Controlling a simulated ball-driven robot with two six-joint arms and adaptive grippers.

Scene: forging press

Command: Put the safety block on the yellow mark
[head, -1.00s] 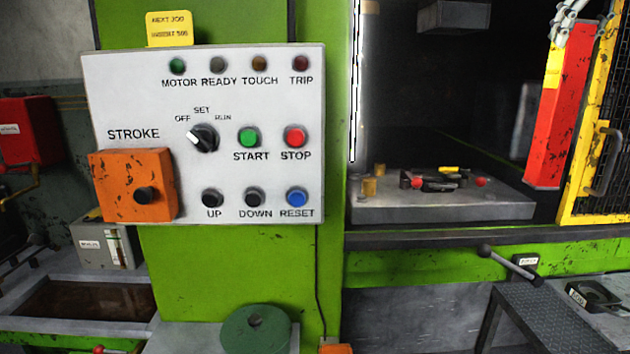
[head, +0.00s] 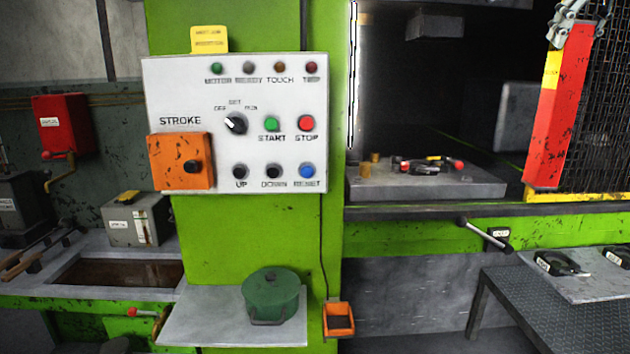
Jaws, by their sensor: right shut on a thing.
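The safety block appears to be the long red block (head: 560,120) with a yellow band near its top, at the right of the view. It hangs nearly upright, slightly tilted, with its lower end in front of the press opening. My right gripper (head: 562,36) is shut on its top end. A small yellow patch (head: 440,158) shows among dark parts with red knobs on the grey press bed (head: 400,187); I cannot tell whether it is the yellow mark. The block is to the right of the bed. My left gripper is not in view.
A white control panel (head: 215,95) is on the green press column (head: 255,222). A lever (head: 485,233) sticks out below the bed. A dark mesh guard (head: 605,120) is behind the block.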

